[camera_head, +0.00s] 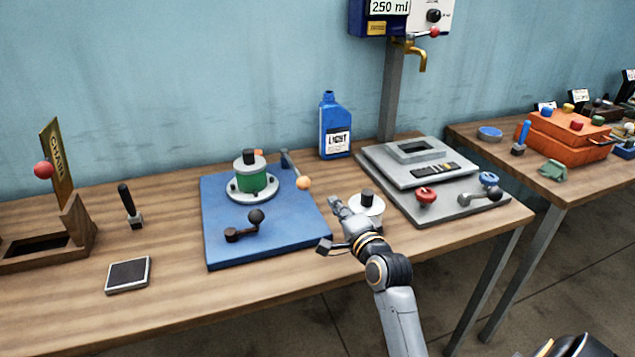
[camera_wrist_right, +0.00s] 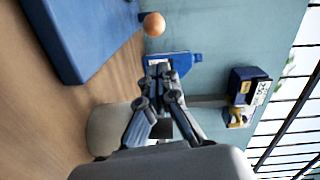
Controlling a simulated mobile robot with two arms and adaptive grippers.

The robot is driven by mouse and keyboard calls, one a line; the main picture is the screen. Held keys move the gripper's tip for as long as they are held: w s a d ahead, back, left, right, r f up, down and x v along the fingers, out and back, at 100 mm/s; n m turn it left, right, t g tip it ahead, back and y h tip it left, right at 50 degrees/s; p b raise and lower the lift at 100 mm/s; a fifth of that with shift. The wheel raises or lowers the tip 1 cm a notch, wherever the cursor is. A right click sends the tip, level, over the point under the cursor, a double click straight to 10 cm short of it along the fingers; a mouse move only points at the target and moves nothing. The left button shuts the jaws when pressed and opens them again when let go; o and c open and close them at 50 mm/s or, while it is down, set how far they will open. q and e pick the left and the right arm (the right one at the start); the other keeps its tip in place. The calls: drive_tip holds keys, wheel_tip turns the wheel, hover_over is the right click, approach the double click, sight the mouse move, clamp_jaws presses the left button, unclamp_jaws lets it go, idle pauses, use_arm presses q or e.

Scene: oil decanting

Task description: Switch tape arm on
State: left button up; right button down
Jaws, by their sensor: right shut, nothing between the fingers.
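A lever with an orange ball knob (camera_head: 303,183), which looks like the tape arm, stands at the right back edge of the blue board (camera_head: 222,247). The same knob (camera_wrist_right: 153,24) shows at the top of the right wrist view, beside the blue board (camera_wrist_right: 82,40). A green spool (camera_head: 252,182) with a black knob sits on the board. My right gripper (camera_head: 335,201) is shut and empty, a little right of and nearer than the knob, apart from it. In the wrist view, my right gripper (camera_wrist_right: 160,70) points toward the blue bottle. My left gripper is not in view.
A white round container (camera_head: 376,212) with a black knob stands behind my right arm. A blue bottle (camera_head: 334,127) stands at the back. A grey panel (camera_head: 440,214) with knobs lies to the right. A black crank (camera_head: 245,229) is on the board's front.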

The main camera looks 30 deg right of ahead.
drive_tip(key=w, duration=0.3)
drive_tip(key=w+d, duration=0.1)
drive_tip(key=w, duration=0.5)
drive_tip(key=shift+d+f, duration=0.3)
drive_tip(key=shift+d, duration=0.05)
drive_tip(key=shift+w+d, duration=0.1)
drive_tip(key=shift+w, duration=0.3)
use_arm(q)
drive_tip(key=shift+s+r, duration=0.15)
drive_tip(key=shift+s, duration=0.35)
